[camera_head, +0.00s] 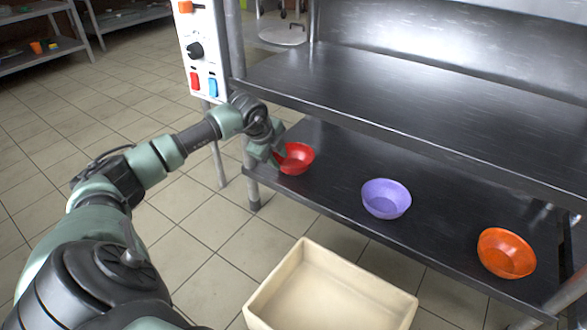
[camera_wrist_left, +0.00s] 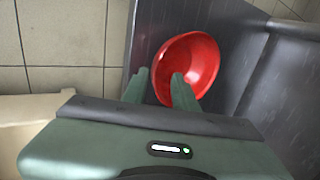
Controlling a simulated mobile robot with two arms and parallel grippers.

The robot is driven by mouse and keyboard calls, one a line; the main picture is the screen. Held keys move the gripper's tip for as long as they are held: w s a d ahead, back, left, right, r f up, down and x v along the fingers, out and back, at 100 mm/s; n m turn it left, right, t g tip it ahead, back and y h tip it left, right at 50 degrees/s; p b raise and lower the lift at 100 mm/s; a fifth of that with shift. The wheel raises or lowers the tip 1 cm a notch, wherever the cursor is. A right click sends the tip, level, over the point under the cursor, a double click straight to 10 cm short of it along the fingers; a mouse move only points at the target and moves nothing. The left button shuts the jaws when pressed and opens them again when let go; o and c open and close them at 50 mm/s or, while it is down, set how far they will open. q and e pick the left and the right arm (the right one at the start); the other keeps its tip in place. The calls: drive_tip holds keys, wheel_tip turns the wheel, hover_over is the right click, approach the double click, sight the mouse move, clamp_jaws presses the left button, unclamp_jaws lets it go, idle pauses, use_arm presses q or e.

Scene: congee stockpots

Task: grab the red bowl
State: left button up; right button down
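The red bowl (camera_head: 298,158) sits upright at the left end of the dark lower shelf. My left gripper (camera_head: 275,156) is at the bowl's left side. In the left wrist view, the red bowl (camera_wrist_left: 203,62) lies just ahead of the left gripper (camera_wrist_left: 159,74). Its two fingers are apart, one outside the near rim and one over the bowl's inside, with the rim between them. I cannot tell whether either finger touches the bowl. My right gripper is not in view.
A purple bowl (camera_head: 386,198) and an orange bowl (camera_head: 506,253) stand farther right on the lower shelf (camera_head: 335,180). The upper shelf (camera_head: 400,100) hangs above them. A cream bin (camera_head: 256,309) stands in front. A white control panel (camera_head: 203,50) is mounted by the left post.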

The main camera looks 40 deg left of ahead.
use_arm(q)
drive_tip(key=b+x, duration=0.1)
drive_tip(key=x, duration=0.1)
drive_tip(key=b+x, duration=0.2)
drive_tip(key=shift+s+d+f+b, duration=0.2)
drive_tip(key=shift+s+b, duration=0.1)
drive_tip(key=shift+s, duration=0.05)
drive_tip(key=shift+w+f, duration=0.2)
drive_tip(key=shift+f, duration=0.1)
drive_tip(key=shift+w+a+r, duration=0.1)
clamp_jaws()
idle(0.7)
